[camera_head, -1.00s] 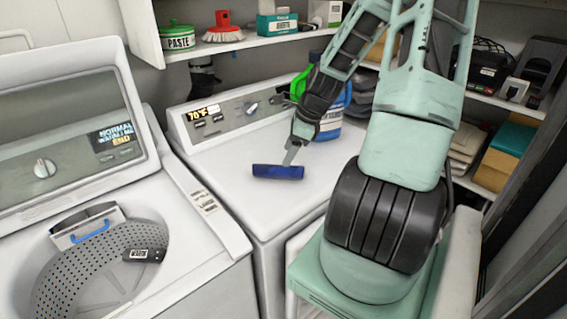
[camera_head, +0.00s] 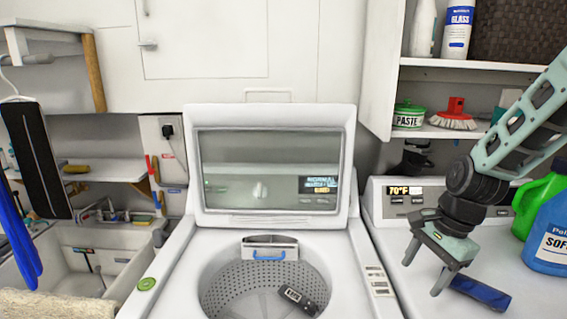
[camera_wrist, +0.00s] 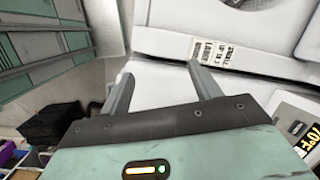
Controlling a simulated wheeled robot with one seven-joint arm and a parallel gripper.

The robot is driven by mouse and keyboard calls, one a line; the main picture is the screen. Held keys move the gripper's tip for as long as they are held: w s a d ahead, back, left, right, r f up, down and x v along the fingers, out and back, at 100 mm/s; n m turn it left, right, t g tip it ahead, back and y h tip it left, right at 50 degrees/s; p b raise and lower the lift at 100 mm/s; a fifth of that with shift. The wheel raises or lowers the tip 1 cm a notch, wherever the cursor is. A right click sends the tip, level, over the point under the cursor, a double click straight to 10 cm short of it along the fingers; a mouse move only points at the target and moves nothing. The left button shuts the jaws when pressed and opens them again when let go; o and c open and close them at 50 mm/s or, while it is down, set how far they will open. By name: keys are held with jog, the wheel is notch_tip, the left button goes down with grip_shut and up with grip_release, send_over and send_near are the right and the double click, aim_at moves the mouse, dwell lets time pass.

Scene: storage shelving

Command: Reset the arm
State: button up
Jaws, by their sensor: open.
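My arm comes in from the right of the head view. My gripper (camera_head: 421,278) points down over the white machine top on the right, its two fingers apart with nothing between them. In the wrist view, my gripper (camera_wrist: 160,75) also shows two spread, empty fingers, with white machine surfaces beyond them. A dark blue bar-shaped object (camera_head: 480,292) lies on the machine top, just right of the gripper in the picture. I cannot tell how far above the surface the fingertips are.
The open washer (camera_head: 340,262) stands left of my gripper, with a dark labelled device (camera_head: 298,300) in its drum. A blue bottle (camera_head: 550,240) and a green jug (camera_head: 535,200) stand close right.

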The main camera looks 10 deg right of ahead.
jog(key=s+a+r+n+h+b, duration=0.1)
jog(key=s+a+n, duration=0.7)
jog(key=a+n, duration=0.3)
jog(key=s+a+r+n+g+b, duration=0.1)
jog(key=s+a+r+n, duration=0.1)
jog(key=s+a+n, duration=0.6)
jog(key=a+n, duration=0.4)
jog(key=n, duration=0.1)
jog(key=shift+s+a+h, duration=0.2)
jog(key=shift+s+h, duration=0.1)
jog(key=shift+h, duration=0.1)
